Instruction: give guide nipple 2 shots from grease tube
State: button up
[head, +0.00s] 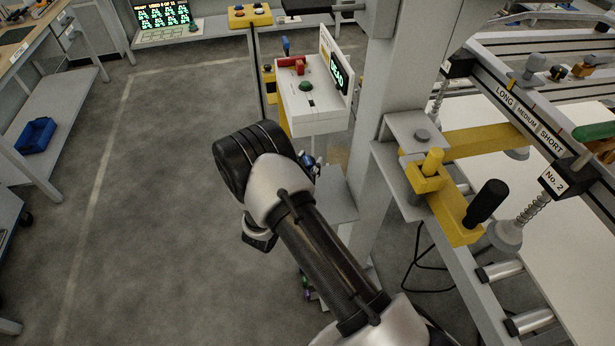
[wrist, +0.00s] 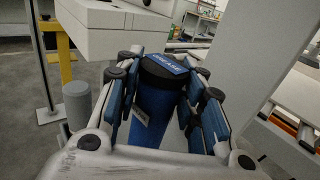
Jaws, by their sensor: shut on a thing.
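The blue grease tube (wrist: 160,102) with a dark cap stands roughly upright between the fingers of my gripper (wrist: 166,78) in the wrist view. The fingers are shut on its sides. I cannot pick out the guide nipple in either view.
A white box with a green display (head: 340,75) and a red part (head: 292,63) stands just beyond my arm. A grey column rises to its right, with yellow clamp parts (head: 458,215) and a suction cup (head: 505,236). A blue bin (head: 37,135) sits on the left shelf. The floor at left is clear.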

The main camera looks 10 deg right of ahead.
grip_shut()
jog(key=shift+r, duration=0.1)
